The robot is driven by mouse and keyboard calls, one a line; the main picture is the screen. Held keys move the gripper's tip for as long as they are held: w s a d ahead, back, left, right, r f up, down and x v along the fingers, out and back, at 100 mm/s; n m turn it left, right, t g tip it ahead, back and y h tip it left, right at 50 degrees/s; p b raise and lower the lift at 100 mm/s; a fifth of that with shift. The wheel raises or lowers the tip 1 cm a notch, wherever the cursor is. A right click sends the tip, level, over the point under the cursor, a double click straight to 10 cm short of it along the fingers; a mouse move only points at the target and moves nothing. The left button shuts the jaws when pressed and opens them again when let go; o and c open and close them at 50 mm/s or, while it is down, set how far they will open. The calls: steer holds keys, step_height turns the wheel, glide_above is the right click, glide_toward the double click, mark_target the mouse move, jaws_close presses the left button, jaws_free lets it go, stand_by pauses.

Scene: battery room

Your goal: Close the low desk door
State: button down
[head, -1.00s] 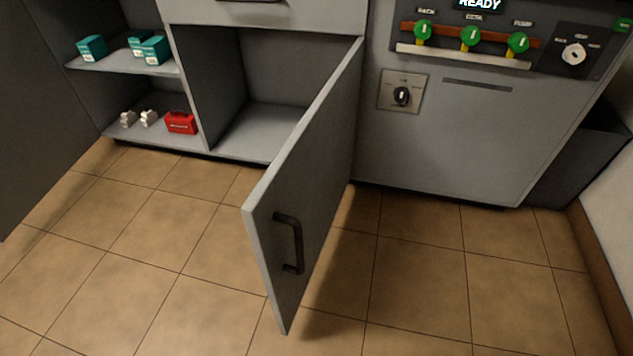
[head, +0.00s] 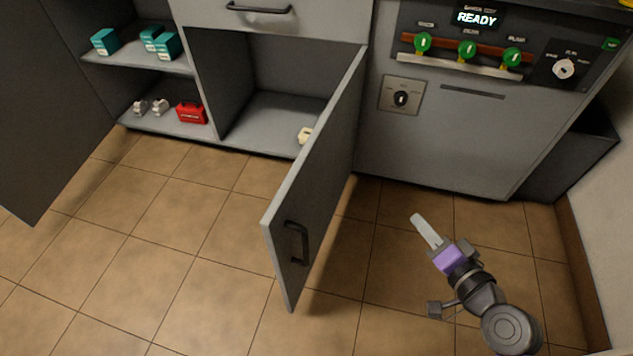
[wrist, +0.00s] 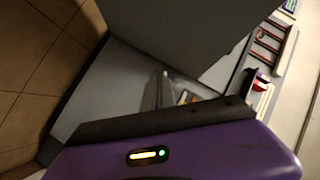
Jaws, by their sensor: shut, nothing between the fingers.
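The low desk door (head: 318,185) is a grey panel standing wide open in the middle of the head view. It is hinged on the right side of a low compartment (head: 255,115), and its free edge points toward me. A dark bar handle (head: 297,243) is on its face near the free edge. My gripper (head: 416,218) is to the right of the door, apart from it in the picture, with its fingers shut and empty. The wrist view shows the shut fingers (wrist: 158,88) among grey panels; I cannot tell which panel is the door.
A console (head: 435,130) with green-handled switches stands behind my gripper. Left of the compartment, open shelves (head: 150,65) hold teal boxes and a red box (head: 192,113). A small cream object (head: 305,134) lies in the compartment. The tiled floor (head: 170,230) is clear left of the door.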

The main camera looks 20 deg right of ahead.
steer(key=w+a+r+y+p, duration=0.2)
steer(key=w+r+y, duration=0.2)
steer(key=r, duration=0.1)
steer(key=n+g+y, duration=0.3)
steer(key=g+y, duration=0.1)
steer(key=y, duration=0.6)
glide_toward(293, 191)
steer(key=b+x, duration=0.3)
steer(key=x, duration=0.2)
steer(key=shift+w+f+b, duration=0.1)
steer(key=shift+f+b, duration=0.1)
steer(key=shift+b, duration=0.15)
steer(key=shift+x, duration=0.85)
steer(key=shift+a+r, duration=0.1)
